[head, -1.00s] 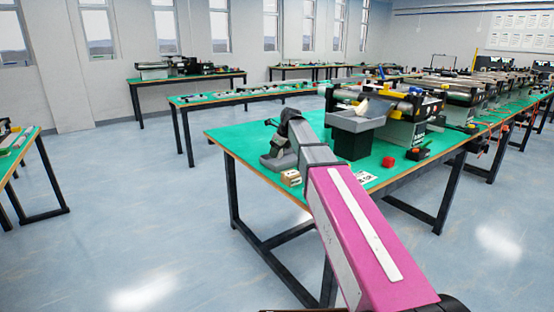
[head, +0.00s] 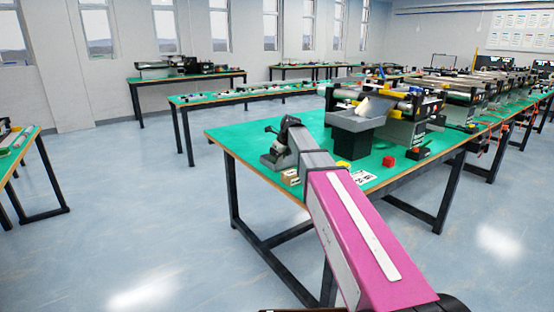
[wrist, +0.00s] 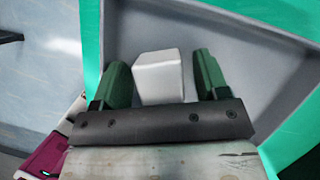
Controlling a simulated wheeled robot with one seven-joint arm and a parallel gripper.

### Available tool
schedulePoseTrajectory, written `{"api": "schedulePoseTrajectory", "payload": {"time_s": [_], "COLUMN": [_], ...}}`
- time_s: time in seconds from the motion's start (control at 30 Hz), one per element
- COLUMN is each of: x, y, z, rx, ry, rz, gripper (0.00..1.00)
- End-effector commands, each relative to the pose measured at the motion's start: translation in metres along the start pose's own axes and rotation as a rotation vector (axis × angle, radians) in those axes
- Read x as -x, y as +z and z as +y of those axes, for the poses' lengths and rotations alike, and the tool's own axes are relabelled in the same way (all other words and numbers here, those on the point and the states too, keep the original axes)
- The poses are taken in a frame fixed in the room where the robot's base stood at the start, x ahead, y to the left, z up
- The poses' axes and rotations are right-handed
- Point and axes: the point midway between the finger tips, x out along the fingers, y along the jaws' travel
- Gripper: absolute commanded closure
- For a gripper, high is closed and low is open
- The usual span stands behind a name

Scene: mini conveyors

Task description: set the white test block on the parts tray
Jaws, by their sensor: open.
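The white test block (wrist: 158,78) shows in the wrist view, between the two green fingers of my gripper (wrist: 160,72). The fingers are open, with a gap on each side of the block. The block appears to lie on the grey floor of the parts tray (wrist: 255,75); I cannot tell exact contact. The block is hidden there behind my arm.
A mini conveyor with a grey chute (head: 352,122) stands right of my arm on the green table (head: 240,136). The table's edge is close to the tray, with open floor (head: 130,220) beyond.

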Motion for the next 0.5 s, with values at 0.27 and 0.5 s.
{"api": "schedulePoseTrajectory", "payload": {"time_s": [0.27,0.5], "x": [0.028,0.074], "y": [0.001,0.000], "z": [0.000,0.000], "rx": [0.000,-0.001], "ry": [-0.001,-0.001], "rz": [-0.001,-0.001], "gripper": [0.32,0.32]}}
